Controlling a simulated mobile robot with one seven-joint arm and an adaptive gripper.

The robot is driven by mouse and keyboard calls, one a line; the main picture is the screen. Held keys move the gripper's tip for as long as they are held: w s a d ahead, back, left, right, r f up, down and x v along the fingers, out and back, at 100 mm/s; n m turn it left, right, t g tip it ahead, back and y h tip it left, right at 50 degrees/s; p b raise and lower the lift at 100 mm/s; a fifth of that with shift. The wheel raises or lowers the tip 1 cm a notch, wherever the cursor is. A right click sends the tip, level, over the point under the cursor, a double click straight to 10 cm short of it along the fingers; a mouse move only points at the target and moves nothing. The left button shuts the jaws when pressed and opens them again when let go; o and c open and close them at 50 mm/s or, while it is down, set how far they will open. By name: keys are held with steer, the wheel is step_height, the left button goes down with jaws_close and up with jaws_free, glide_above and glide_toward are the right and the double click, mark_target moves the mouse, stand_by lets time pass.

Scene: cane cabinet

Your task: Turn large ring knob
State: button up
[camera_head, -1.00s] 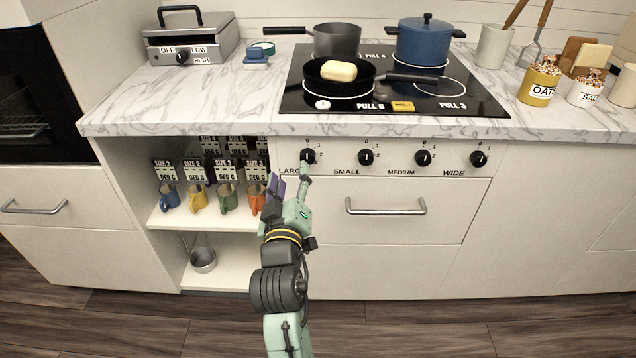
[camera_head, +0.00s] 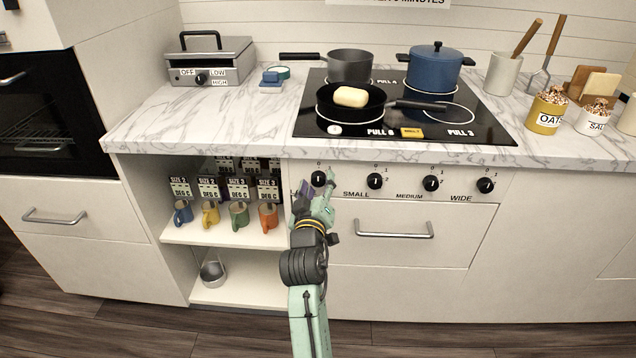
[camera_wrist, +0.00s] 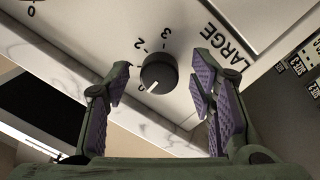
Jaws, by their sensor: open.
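The large ring knob, a round black dial (camera_head: 318,179), is at the left end of the row on the white front panel. The wrist view shows the knob (camera_wrist: 158,72) with its white line pointing towards the 0, beside the word LARGE (camera_wrist: 228,42). My gripper (camera_head: 317,193) is in front of this knob, partly covering its label. In the wrist view, my open gripper (camera_wrist: 163,88) has one purple-padded finger on each side of the knob, with gaps showing. Whether the fingertips reach past the knob's face is unclear.
The small knob (camera_head: 375,181), medium knob (camera_head: 431,183) and wide knob (camera_head: 486,185) continue to the right. The counter edge (camera_head: 250,150) overhangs above. A drawer handle (camera_head: 393,233) sticks out below right. Shelves with mugs (camera_head: 239,215) are left. Pans stand on the cooktop (camera_head: 470,135).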

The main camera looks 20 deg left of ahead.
steer(key=shift+c, duration=0.4)
steer(key=c, duration=1.1)
